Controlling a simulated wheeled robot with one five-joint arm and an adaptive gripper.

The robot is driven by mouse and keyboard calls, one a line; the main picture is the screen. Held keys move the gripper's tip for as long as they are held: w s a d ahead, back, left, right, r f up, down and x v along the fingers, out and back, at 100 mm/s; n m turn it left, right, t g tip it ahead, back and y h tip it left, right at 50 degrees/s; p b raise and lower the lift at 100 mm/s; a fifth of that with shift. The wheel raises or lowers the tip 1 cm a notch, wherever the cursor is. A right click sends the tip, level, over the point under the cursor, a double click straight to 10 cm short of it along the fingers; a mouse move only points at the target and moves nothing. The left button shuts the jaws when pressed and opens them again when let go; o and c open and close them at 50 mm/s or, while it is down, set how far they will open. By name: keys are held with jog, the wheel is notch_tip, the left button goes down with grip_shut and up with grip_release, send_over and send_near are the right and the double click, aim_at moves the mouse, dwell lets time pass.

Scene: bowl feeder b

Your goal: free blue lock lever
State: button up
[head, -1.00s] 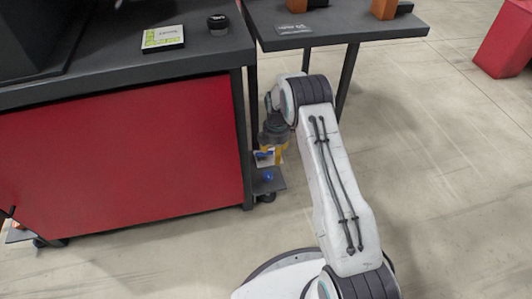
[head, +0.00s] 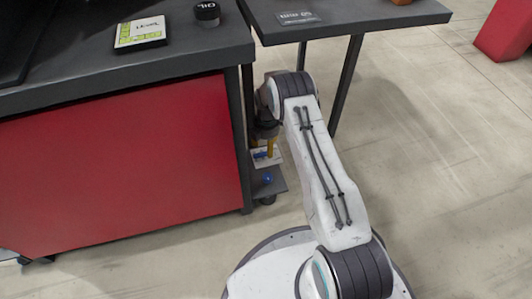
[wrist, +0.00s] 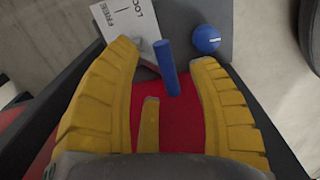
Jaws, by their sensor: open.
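The blue lock lever (wrist: 167,68) is a short bar that shows in the wrist view between the tips of my yellow gripper (wrist: 166,56). My gripper is open, with a finger on each side of the lever; I cannot tell whether either touches it. A third yellow finger shows lower down between them. Behind the lever is a white card (wrist: 122,22) marked FREE and LOCK, partly hidden by the left finger. In the head view, my gripper (head: 267,143) points down at the cabinet's right side, and the lever (head: 260,155) shows small against the card.
A blue round knob (wrist: 205,40) sits close to the right fingertip, on a dark shelf (head: 272,187). The red cabinet (head: 120,160) stands to the left. A dark table (head: 350,25) is behind my arm. Open floor lies to the right.

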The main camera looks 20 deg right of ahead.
jog(key=shift+f+b, duration=0.9)
jog(key=shift+f, duration=1.4)
jog(key=shift+c, duration=0.5)
jog(key=c, duration=0.6)
jog(key=shift+s, duration=0.2)
grip_shut()
